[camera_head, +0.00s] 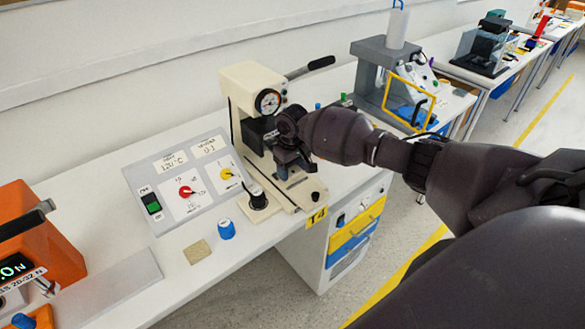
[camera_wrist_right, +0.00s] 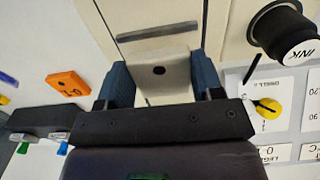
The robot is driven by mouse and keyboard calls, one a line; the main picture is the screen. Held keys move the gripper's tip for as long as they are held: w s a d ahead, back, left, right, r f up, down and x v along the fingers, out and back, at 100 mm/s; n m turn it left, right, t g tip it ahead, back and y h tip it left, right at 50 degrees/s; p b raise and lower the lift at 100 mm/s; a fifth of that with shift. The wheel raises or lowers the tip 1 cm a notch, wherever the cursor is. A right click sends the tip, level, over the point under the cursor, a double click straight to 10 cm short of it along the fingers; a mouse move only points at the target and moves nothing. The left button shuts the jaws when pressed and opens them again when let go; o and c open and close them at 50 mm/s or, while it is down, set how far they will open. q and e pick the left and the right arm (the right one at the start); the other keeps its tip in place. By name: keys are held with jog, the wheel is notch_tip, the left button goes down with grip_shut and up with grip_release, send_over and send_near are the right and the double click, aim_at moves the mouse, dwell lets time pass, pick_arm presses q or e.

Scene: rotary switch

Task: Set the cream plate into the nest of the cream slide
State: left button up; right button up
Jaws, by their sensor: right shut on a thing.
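My right gripper (camera_head: 290,165) is at the front of the cream press (camera_head: 252,85), over its cream slide (camera_head: 311,194). In the right wrist view its two blue-grey fingers (camera_wrist_right: 160,75) are shut on the cream plate (camera_wrist_right: 175,62), a pale piece with a dark round hole. The slide (camera_wrist_right: 203,12) lies just beyond the plate there, with a dark slot across it. The plate's far edge is close to this slot; I cannot tell whether plate and slide touch. In the head view the gripper hides the plate. My left gripper is not in view.
A black ink pot (camera_head: 257,200) stands close beside the slide. A control panel (camera_head: 186,187) with red and yellow knobs is to the left. A tan plate (camera_head: 197,251) and a blue knob (camera_head: 227,229) lie on the table front. An orange tag (camera_wrist_right: 68,84) shows in the wrist view.

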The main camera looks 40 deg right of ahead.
dwell(0.8)
jog(key=shift+r+p, duration=0.1)
jog(key=shift+p, duration=0.4)
jog(key=shift+p, duration=0.4)
dwell(0.5)
jog(key=shift+f, duration=0.55)
dwell(0.3)
jog(key=shift+f+b, duration=0.35)
jog(key=shift+f, duration=0.15)
